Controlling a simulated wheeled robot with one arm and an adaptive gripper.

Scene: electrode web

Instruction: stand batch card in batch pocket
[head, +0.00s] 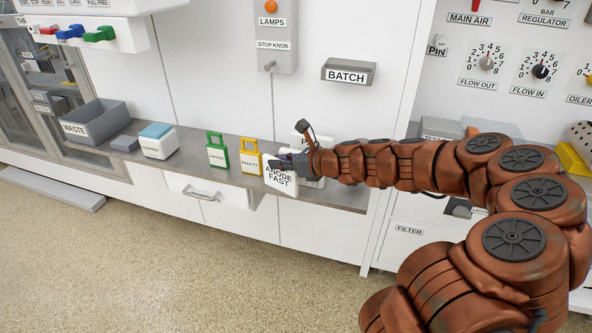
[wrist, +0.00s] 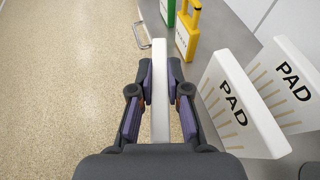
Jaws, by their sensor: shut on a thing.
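My gripper (wrist: 160,100) is shut on a white card (wrist: 161,40), seen edge-on between the purple finger pads in the wrist view. In the head view the card (head: 281,178) reads "ANODE FAST" and hangs upright at the front edge of the counter. The batch pocket (head: 347,78) is a grey holder labelled "BATCH" on the white wall, above and to the right of the gripper. I see nothing in it.
Two white PAD cards (wrist: 235,105) stand right of my gripper. Yellow "FAULTY" (head: 251,160) and green (head: 217,155) tags stand left of it. A white box (head: 157,142) and grey "WASTE" bin (head: 95,122) are farther left.

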